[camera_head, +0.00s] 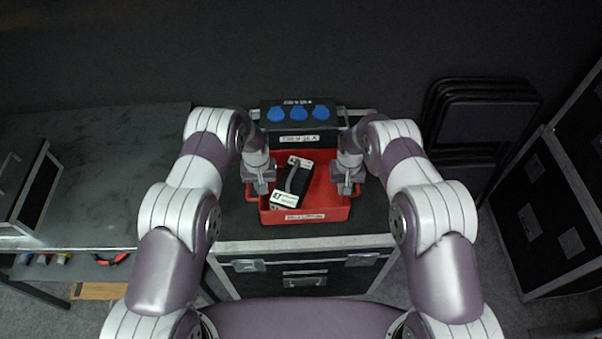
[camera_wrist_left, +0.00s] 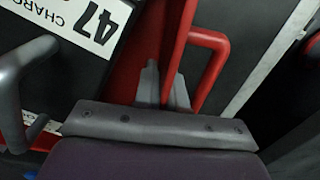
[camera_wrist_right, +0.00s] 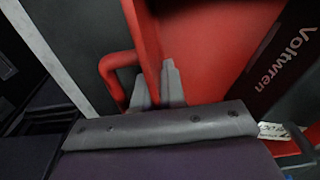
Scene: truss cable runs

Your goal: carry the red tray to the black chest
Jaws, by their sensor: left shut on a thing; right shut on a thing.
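The red tray (camera_head: 305,215) is on or just above the top of the black chest (camera_head: 300,245) in the head view; I cannot tell if it touches. A black and white charger box (camera_head: 292,183) lies tilted inside it. My left gripper (camera_head: 262,185) is shut on the tray's left side; the left wrist view shows its fingers (camera_wrist_left: 163,88) on the red wall beside the handle (camera_wrist_left: 212,65). My right gripper (camera_head: 347,185) is shut on the right side; the right wrist view shows its fingers (camera_wrist_right: 158,88) on the wall beside the handle (camera_wrist_right: 112,75).
A black box with blue sockets (camera_head: 299,115) stands right behind the tray on the chest. A grey table (camera_head: 100,190) is at left with a black case (camera_head: 35,190). Folded black chairs (camera_head: 480,120) and a large black case (camera_head: 555,215) stand at right.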

